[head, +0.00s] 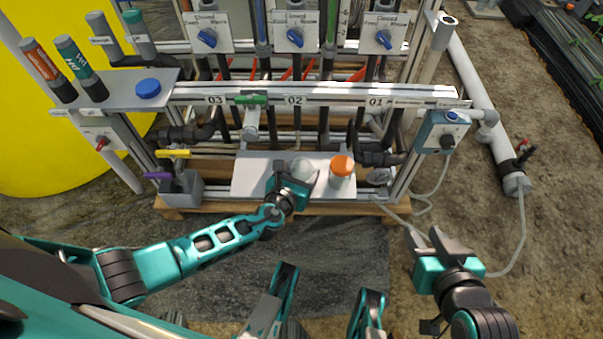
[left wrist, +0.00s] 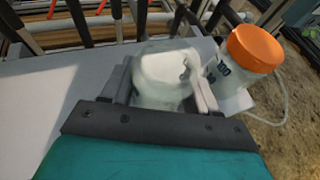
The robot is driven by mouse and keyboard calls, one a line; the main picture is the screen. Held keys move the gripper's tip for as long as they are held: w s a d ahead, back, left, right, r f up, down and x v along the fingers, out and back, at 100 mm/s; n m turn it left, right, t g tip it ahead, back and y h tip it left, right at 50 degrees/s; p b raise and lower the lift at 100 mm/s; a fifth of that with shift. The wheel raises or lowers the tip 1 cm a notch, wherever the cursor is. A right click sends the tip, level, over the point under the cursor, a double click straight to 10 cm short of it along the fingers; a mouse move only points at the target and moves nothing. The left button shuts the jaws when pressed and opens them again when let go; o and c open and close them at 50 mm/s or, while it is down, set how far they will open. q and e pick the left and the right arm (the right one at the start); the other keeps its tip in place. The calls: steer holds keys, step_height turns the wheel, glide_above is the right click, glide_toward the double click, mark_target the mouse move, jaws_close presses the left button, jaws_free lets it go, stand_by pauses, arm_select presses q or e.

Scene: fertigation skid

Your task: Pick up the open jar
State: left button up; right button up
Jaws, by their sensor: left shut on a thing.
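The open jar is a small clear-whitish jar (head: 303,168) without a lid, at the middle of the white shelf plate (head: 250,177). It also shows in the left wrist view (left wrist: 165,78), upright between the grey fingers. My left gripper (head: 292,183) is shut on it, with one finger on each side. In the head view the gripper hides part of the jar. Whether its base touches the plate cannot be told. My right gripper (head: 437,242) is open and empty, low at the right, away from the jar.
A jar with an orange lid (head: 342,171) stands close to the right of the open jar, also in the left wrist view (left wrist: 252,52). Behind are pipes and a rail (head: 320,93). The plate's left part is clear.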

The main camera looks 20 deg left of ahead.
arm_select(q)
steer(key=c, duration=0.4)
